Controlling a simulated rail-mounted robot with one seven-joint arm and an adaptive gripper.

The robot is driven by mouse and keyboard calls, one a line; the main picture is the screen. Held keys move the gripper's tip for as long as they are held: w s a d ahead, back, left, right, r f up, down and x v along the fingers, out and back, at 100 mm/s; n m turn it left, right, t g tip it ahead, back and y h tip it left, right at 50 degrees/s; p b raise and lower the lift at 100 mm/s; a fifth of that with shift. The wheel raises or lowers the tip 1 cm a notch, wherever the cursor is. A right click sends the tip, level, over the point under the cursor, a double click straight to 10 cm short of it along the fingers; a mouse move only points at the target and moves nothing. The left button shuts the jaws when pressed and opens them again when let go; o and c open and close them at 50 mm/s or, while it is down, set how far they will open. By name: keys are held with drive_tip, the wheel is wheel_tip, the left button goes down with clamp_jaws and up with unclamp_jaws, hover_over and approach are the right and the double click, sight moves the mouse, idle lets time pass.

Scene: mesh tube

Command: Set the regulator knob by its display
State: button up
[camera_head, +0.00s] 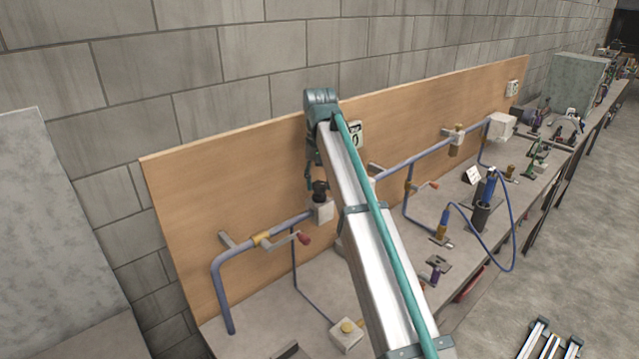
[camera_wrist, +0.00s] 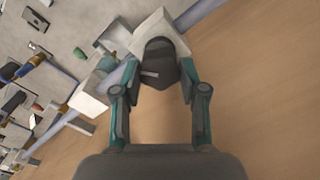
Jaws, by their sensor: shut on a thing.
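The black regulator knob (camera_head: 320,187) sits on a white block-shaped regulator body (camera_head: 322,211) on the blue pipe in front of the wooden board. In the wrist view the knob (camera_wrist: 160,63) lies between the two fingers of my gripper (camera_wrist: 158,74), which is shut on it. A short light mark shows on the knob, and the white body (camera_wrist: 160,25) is behind it. A white display (camera_head: 357,134) with a dark figure is on the board behind my arm, partly hidden, and its reading is too small to tell surely.
A white box with a yellow cap (camera_head: 347,332) stands on the bench below. Another small white plate (camera_head: 512,88) is far right on the board (camera_head: 225,170). Tools and a blue hose (camera_head: 513,235) lie right.

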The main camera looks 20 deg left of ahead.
sight(319, 184)
drive_tip(key=n, duration=0.5)
drive_tip(key=shift+n+b, duration=0.3)
drive_tip(key=shift+b, duration=0.1)
drive_tip(key=n, duration=0.5)
drive_tip(key=shift+n, duration=0.4)
drive_tip(key=o, duration=1.1)
drive_tip(key=shift+o, duration=0.2)
wheel_tip(319, 184, up, 8)
drive_tip(key=shift+f, duration=0.25)
idle(1.0)
